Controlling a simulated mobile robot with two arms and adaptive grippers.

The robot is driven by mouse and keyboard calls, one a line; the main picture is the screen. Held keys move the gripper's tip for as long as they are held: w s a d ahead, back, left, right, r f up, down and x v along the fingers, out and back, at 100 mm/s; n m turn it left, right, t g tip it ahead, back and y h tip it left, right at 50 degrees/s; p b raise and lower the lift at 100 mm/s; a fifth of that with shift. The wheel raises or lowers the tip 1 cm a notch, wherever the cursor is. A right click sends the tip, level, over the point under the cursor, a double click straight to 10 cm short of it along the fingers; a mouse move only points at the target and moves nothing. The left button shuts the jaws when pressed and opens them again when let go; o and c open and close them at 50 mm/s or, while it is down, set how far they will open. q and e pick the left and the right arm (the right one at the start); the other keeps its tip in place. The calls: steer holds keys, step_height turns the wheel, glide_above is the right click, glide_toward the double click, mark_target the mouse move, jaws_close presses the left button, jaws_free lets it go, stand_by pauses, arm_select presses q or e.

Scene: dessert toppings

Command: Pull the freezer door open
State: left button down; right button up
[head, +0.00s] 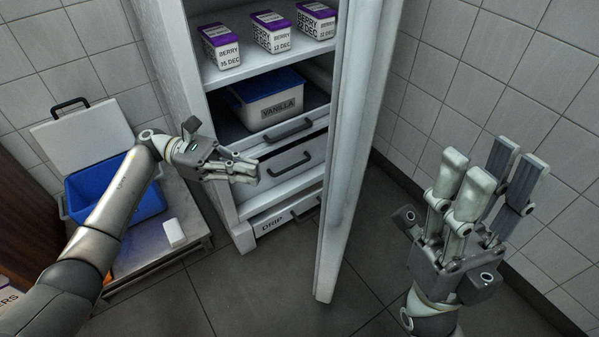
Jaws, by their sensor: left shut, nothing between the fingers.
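The freezer (175,60) is a tall white cabinet. Its door (352,140) stands swung out toward me, seen nearly edge-on, with the interior exposed on its left. The door handle is not visible. My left gripper (255,172) is shut and empty, in front of the lower drawers at the left of the opening, apart from the door. My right gripper (487,180) is open and empty, fingers up, to the right of the door and apart from it.
Several purple-lidded berry tubs (221,47) stand on the upper shelf. A blue-lidded vanilla tub (268,98) sits below, above a drawer (285,162) and a drip drawer (285,215). A white-and-blue cooler (120,190) stands at left. Floor is clear right of the door.

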arm_select(q)
steer(key=b+x, duration=0.1)
steer(key=x, duration=1.3)
steer(key=shift+s+r, duration=0.15)
steer(key=shift+s, duration=0.05)
